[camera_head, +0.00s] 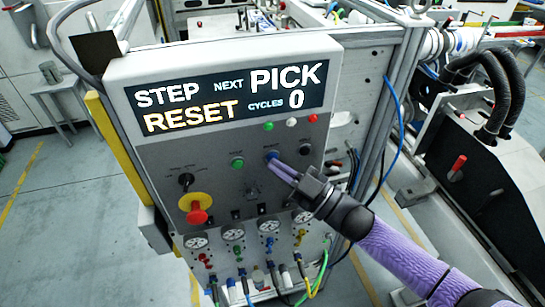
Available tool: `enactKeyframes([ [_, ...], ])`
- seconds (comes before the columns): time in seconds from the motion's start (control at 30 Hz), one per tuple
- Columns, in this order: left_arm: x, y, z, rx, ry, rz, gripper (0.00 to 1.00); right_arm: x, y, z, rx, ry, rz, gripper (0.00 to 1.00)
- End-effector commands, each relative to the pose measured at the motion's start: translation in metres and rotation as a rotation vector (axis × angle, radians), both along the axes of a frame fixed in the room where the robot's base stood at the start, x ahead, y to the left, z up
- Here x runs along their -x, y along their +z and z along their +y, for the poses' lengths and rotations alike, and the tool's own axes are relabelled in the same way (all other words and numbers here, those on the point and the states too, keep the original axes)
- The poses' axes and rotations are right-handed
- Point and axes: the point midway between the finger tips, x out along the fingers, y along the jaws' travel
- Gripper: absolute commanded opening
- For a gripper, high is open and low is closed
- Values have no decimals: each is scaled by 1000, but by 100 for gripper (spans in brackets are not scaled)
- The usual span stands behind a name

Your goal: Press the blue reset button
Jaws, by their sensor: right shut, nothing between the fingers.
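The control panel (150,160) faces me, with a display (230,97) reading STEP RESET, NEXT PICK, CYCLES 0. The blue button (271,155) is on the right half of the panel, below the display. My right gripper (271,164) is shut and empty. Its fingertips are at the blue button and partly cover it; I cannot tell whether they touch it or press it in. My right arm comes in from the lower right. My left gripper is not in view.
A green button (237,163) is left of the blue one, and a black knob (305,149) is right of it. A red emergency stop (197,213) on a yellow base is at lower left. Gauges (233,234) and hoses line the bottom. Machinery with a red handle (458,163) stands at right.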

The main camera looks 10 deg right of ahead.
Motion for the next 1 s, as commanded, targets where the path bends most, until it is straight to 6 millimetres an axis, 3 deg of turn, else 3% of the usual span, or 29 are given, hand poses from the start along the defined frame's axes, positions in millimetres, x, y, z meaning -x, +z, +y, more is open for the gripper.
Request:
enactKeyframes([
  [0.67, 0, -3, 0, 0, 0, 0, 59, -5, 0, 0, 0, 0, 0, 0],
  [1.0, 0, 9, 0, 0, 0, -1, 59, 10, 1, -1, -1, 0, 1, 0],
])
